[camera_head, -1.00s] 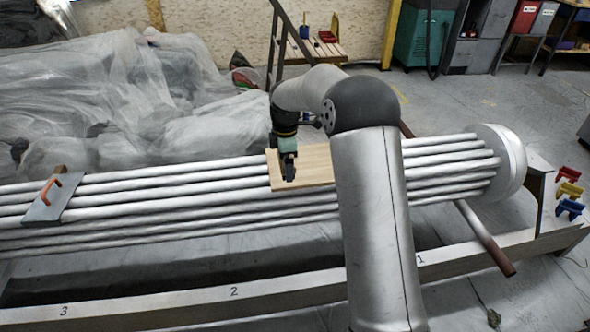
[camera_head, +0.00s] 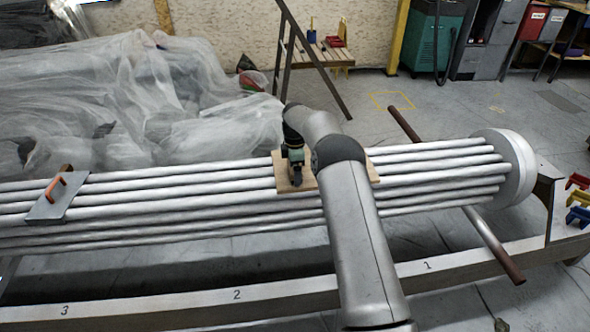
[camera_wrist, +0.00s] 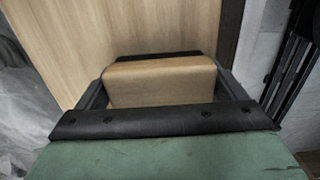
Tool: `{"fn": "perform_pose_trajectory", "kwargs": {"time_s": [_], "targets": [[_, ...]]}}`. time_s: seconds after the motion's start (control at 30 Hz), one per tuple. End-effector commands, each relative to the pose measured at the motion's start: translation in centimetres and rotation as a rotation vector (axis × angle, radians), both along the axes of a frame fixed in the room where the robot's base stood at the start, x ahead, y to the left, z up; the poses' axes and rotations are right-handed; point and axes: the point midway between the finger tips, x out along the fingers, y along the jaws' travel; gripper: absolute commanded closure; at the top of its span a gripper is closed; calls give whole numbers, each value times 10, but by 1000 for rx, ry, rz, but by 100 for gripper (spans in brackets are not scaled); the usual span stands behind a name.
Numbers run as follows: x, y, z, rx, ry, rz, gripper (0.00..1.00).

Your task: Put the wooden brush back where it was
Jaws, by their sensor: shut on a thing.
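My gripper (camera_head: 296,180) is over the left part of a light wooden board (camera_head: 284,186) that lies across the silver tubes. In the wrist view my gripper (camera_wrist: 162,92) is shut on a tan wooden block with rounded edges, which looks like the wooden brush (camera_wrist: 160,85). Its bristles are hidden, and the board's grain (camera_wrist: 130,25) fills the view behind it. In the head view the brush is too small and dark to make out. I cannot tell whether it touches the board.
A grey trowel with an orange handle (camera_head: 45,208) lies on the tubes (camera_head: 180,195) at the left. A round end cap (camera_head: 515,168) closes the tubes at the right. A numbered beam (camera_head: 180,302) runs in front. Plastic sheeting (camera_head: 120,110) covers things behind.

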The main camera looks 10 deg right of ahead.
Motion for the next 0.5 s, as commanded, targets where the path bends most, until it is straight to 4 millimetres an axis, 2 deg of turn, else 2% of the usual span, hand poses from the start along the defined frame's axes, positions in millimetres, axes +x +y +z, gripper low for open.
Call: {"fn": "perform_pose_trajectory", "kwargs": {"time_s": [0.33,0.37,0.4,0.5], "targets": [[0,0,-3,0,-1,0,31],[0,0,-3,0,-1,0,4],[0,0,-3,0,-1,0,0],[0,0,-3,0,-1,0,0]]}}
